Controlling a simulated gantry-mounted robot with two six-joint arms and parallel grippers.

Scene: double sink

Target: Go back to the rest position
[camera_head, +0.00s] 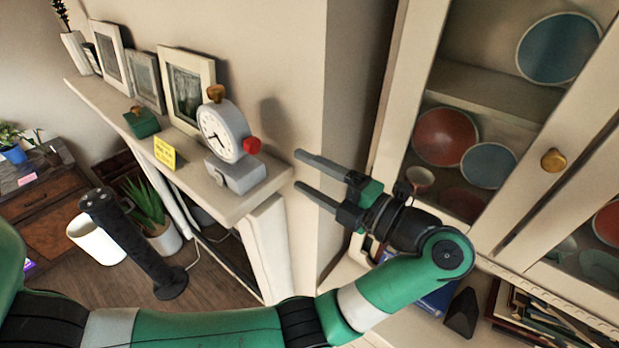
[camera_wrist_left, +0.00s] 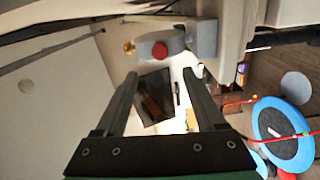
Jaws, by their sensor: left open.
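My left gripper (camera_head: 298,171) is open and empty. Its two dark fingers point left, in the air in front of the wall corner, to the right of the mantel shelf (camera_head: 232,205). In the left wrist view my left gripper (camera_wrist_left: 159,74) shows its two fingers apart with nothing held between them. My green and white left arm runs along the bottom of the head view and bends up to the gripper. My right gripper is in neither view.
A grey clock (camera_head: 222,132) with a red knob stands at the shelf's near end, left of the fingertips. Picture frames (camera_head: 187,90), a green box (camera_head: 142,122) and a yellow note (camera_head: 165,153) are also there. A glass-door cabinet (camera_head: 411,90) stands close on the right.

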